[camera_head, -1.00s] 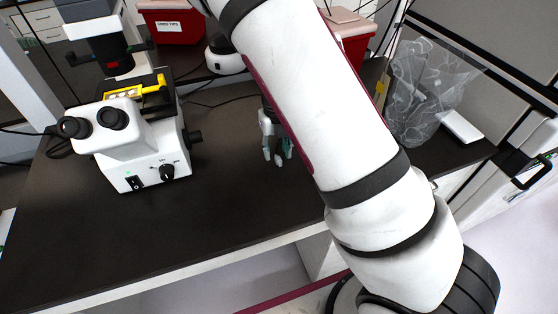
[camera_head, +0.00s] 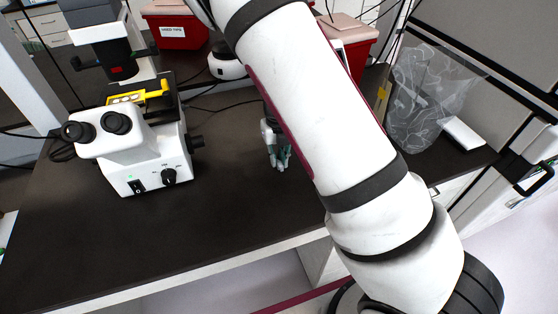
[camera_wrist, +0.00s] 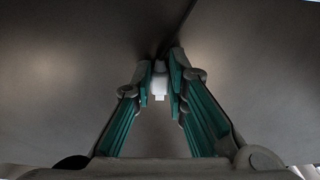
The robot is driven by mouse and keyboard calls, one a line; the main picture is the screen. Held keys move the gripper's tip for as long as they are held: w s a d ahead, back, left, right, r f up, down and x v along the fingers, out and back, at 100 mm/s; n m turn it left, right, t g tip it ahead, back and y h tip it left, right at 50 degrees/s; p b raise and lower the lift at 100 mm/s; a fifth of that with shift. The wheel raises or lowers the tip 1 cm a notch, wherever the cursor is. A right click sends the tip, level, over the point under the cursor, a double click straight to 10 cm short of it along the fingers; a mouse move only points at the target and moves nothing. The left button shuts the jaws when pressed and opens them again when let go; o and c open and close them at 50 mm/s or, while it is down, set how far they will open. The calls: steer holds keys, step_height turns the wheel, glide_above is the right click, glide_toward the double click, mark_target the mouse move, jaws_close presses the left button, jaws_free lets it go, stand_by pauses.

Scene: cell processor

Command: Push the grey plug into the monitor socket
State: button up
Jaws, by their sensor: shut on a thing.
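My gripper (camera_wrist: 160,75) has teal-lined fingers that come together in the middle of the wrist view. It is shut on a small pale grey plug (camera_wrist: 160,82), which sits between the fingertips. In the head view my gripper (camera_head: 278,160) hangs low over the dark bench, partly behind my own white arm, and the plug is too small to make out there. The monitor socket cannot be made out in either view. My arm hides part of the bench behind the gripper.
A white microscope (camera_head: 140,150) stands left of my gripper on the dark bench (camera_head: 190,225). Red bins (camera_head: 175,28) stand at the back. A clear plastic bag (camera_head: 425,95) stands at the right. The bench front between microscope and arm is clear.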

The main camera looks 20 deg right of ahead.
steer(key=shift+r, duration=0.6)
step_height(320, 180, up, 2)
steer(key=shift+w+r+b, duration=0.1)
steer(key=shift+r+b, duration=0.1)
steer(key=shift+b, duration=0.1)
steer(key=s, duration=1)
steer(key=s+r, duration=0.1)
steer(key=s, duration=0.5)
steer(key=shift+s+r+p, duration=0.1)
steer(key=shift+p, duration=0.3)
steer(key=shift+o, duration=1.2)
jaws_close()
